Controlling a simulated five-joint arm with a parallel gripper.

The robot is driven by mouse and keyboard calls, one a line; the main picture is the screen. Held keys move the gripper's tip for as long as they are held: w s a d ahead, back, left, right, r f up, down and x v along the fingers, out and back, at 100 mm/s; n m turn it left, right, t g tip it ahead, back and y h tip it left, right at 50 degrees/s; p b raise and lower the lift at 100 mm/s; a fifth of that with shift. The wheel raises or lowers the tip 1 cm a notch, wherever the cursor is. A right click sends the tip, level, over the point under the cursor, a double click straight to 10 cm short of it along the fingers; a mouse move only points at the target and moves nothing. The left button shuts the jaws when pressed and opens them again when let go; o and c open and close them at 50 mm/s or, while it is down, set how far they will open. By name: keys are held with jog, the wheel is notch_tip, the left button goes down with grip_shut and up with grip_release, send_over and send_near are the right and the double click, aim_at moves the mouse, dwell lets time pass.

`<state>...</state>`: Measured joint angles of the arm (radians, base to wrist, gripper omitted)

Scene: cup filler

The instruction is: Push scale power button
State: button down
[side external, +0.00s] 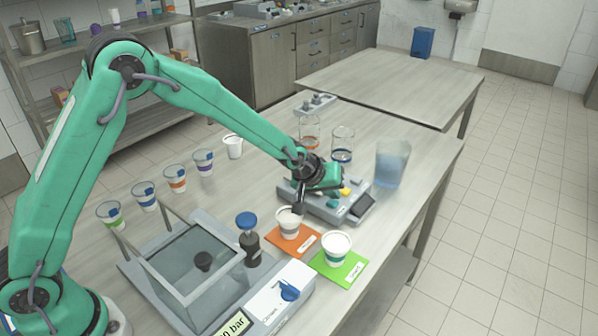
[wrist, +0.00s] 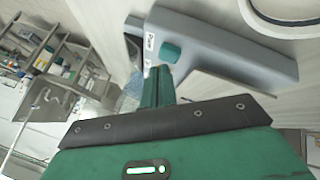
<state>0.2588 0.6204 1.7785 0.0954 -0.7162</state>
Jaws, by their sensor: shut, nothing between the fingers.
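The grey scale (side external: 350,214) stands on the bench near the middle, with a dark display, a yellow button and teal buttons on top. In the wrist view its grey housing (wrist: 225,55) carries a teal button (wrist: 170,53) beside a label that seems to read "Power". My gripper (side external: 335,183) is over the scale, low and close to its top. In the wrist view my gripper (wrist: 160,73) is shut and empty, its tips right by the teal button. Whether they touch it, I cannot tell. My gripper hides part of the scale's left side.
White cups stand on an orange mat (side external: 308,248) and a green mat (side external: 350,274) in front of the scale. A clear beaker (side external: 391,164) stands right of it, glasses behind. A glass-walled box (side external: 196,268) and several striped cups are at left.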

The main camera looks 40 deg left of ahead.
aim_at(329, 204)
jog(key=shift+r, duration=0.15)
jog(key=shift+r, duration=2.95)
jog(key=s+a+r+m+y, duration=0.1)
jog(key=s+a+r, duration=0.4)
jog(key=s+r, duration=0.15)
jog(key=s+a+r+m, duration=0.1)
jog(key=s+a+r, duration=0.3)
jog(key=s+r, duration=0.3)
jog(key=s+a+m, duration=0.1)
jog(key=s+a, duration=0.2)
jog(key=s, duration=0.7)
jog(key=s+a+m+g+y, duration=0.1)
jog(key=s+a+m, duration=0.1)
jog(key=s, duration=0.9)
jog(key=shift+s+a+f+g, duration=0.3)
jog(key=shift+a+f, duration=0.05)
jog(key=shift+a, duration=0.25)
